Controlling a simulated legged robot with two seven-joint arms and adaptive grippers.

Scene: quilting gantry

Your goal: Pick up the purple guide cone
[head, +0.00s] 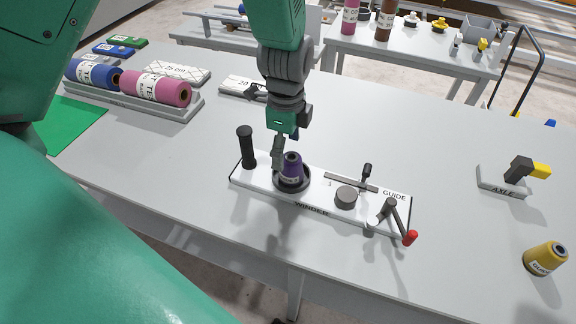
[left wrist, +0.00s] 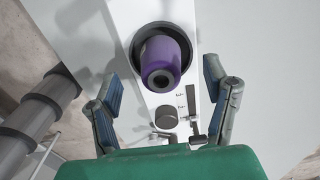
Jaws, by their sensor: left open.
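The purple guide cone (head: 291,168) stands upright in a dark round cup (head: 291,184) on the white winder base. My left gripper (head: 286,150) is above the cone, with its fingers pointing down. In the left wrist view, the open fingers (left wrist: 160,82) are spread to either side of the purple cone (left wrist: 162,58), with a gap on both sides. Nothing is held. My right gripper is not in view.
The winder base (head: 262,190) carries a black upright handle (head: 246,146), a grey knob (head: 346,197) and a red-tipped crank (head: 398,220). A yellow cone (head: 545,258) and the axle block (head: 505,183) stand at right. Thread rolls (head: 155,88) lie at left.

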